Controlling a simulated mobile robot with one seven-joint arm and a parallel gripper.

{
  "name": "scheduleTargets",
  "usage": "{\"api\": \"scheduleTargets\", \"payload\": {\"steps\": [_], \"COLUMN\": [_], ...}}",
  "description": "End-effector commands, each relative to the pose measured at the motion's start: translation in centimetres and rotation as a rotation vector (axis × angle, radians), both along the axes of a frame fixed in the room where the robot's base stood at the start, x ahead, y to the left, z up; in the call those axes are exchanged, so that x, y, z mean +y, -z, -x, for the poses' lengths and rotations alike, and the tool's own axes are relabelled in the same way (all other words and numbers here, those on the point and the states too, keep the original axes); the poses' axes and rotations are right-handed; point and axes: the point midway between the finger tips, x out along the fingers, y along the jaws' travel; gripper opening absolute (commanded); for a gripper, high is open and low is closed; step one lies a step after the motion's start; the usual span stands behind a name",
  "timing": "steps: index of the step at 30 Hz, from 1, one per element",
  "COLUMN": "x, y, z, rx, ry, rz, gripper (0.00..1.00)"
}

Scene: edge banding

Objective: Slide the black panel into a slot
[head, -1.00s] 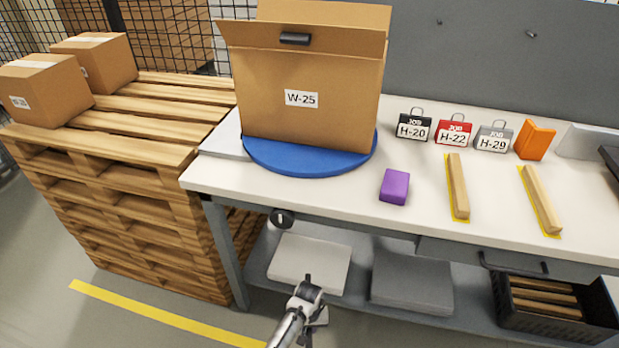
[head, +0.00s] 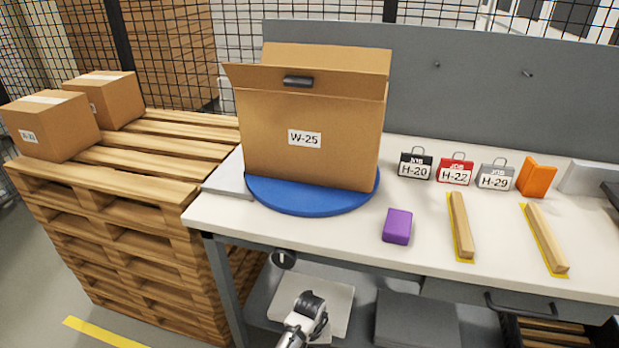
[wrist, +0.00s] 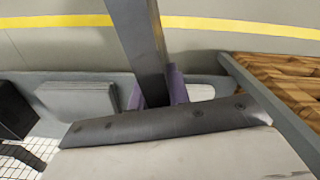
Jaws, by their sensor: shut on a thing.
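In the wrist view, my gripper (wrist: 155,96) has two purple fingers closed on a long dark grey-black piece (wrist: 143,45), which looks like the black panel seen nearly edge-on. It runs from the fingers up past the top of the picture, so its far end is hidden. In the head view, part of my arm (head: 303,318) shows at the bottom, in front of the bench; the fingers and the panel cannot be made out there. I cannot pick out a slot in either view.
The white bench (head: 330,228) carries a cardboard box W-25 (head: 310,145) on a blue disc (head: 312,205), a purple block (head: 397,226), job tags, an orange piece (head: 537,177) and two wooden strips. A pallet stack (head: 110,225) stands left. The floor beside it is open.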

Motion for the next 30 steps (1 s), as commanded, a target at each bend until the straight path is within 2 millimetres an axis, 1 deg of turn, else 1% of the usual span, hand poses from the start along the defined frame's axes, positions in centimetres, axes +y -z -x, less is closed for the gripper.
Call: {"api": "scheduleTargets", "payload": {"steps": [4,9,30], "x": [0.0,0.0,0.0], "y": [-1.0,-2.9,-9.8], "z": [-0.1,-0.1,-0.1], "rx": [-0.003,-0.002,-0.003], "ry": [0.000,-0.001,-0.001], "rz": [0.001,0.001,0.001], "gripper": [0.00,0.00,0.00]}}
